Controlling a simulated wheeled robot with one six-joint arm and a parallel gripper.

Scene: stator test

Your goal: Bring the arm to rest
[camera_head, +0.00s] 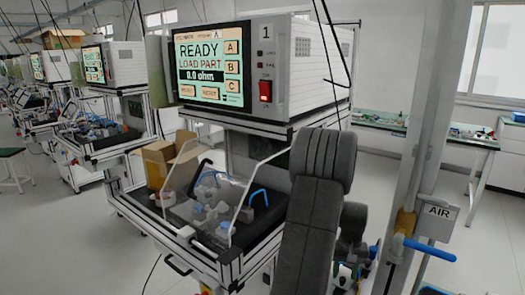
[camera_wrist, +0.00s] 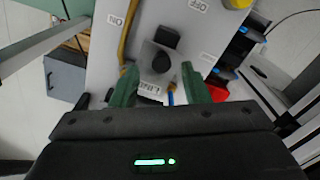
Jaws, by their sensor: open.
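My arm (camera_head: 315,215) is dark grey and stands raised in front of the test bench in the head view. In the wrist view my gripper (camera_wrist: 160,82) has two green fingers spread apart with nothing held between them. Ahead of the fingers is a pale panel (camera_wrist: 105,60) with labels, among them ON and OFF upside down. A grey block with a black round knob (camera_wrist: 163,62) lies between and beyond the fingertips. I cannot tell how far the fingers are from it. In the head view the gripper is not clearly visible behind my arm.
A tester (camera_head: 210,65) reads READY, LOAD PART, 0.0 ohm. Below it are a clear guard (camera_head: 240,185) and a cardboard box (camera_head: 165,160). A post with an AIR sign (camera_head: 438,211) and blue-handled valve (camera_head: 430,249) stands right. Open floor lies beyond (camera_head: 480,260).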

